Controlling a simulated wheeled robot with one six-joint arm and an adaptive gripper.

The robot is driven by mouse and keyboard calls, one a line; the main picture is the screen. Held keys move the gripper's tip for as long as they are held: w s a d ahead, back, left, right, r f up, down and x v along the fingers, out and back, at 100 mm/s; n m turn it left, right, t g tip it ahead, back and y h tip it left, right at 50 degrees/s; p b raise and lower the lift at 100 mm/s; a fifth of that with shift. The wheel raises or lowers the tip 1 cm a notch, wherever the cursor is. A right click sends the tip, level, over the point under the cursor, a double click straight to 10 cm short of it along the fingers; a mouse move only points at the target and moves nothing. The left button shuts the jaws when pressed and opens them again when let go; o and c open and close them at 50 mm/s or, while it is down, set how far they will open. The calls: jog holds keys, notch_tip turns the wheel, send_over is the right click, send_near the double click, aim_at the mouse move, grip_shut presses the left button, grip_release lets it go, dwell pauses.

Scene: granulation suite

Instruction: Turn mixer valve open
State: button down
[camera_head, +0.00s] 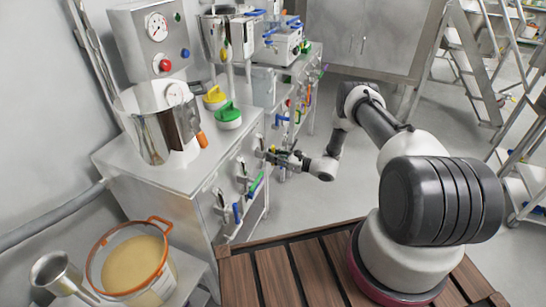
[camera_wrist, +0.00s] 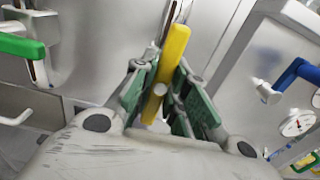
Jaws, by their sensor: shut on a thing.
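A yellow valve handle (camera_wrist: 176,44) stands upright, slightly tilted, between the green finger pads of my gripper (camera_wrist: 160,78) in the wrist view. The pads are closed on either side of it, and its upper end sticks out above them. In the head view my gripper (camera_head: 277,156) is at the front face of the steel cabinet, and the yellow handle is small and mostly hidden there. I cannot tell from these views whether the valve behind it is open or shut. A steel mixing pot (camera_head: 150,125) stands on the cabinet top above.
A green handle (camera_wrist: 22,46) is left of my gripper and a blue one (camera_wrist: 296,74) right in the wrist view. Orange-rimmed tub (camera_head: 132,262) stands at lower left. Ladders (camera_head: 470,60) stand at the right. The grey floor (camera_head: 300,197) beside the cabinet is clear.

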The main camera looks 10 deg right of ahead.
jog(key=c, duration=1.4)
grip_release()
jog(key=shift+o, duration=0.2)
jog(key=shift+d, duration=0.1)
jog(key=v, duration=1.2)
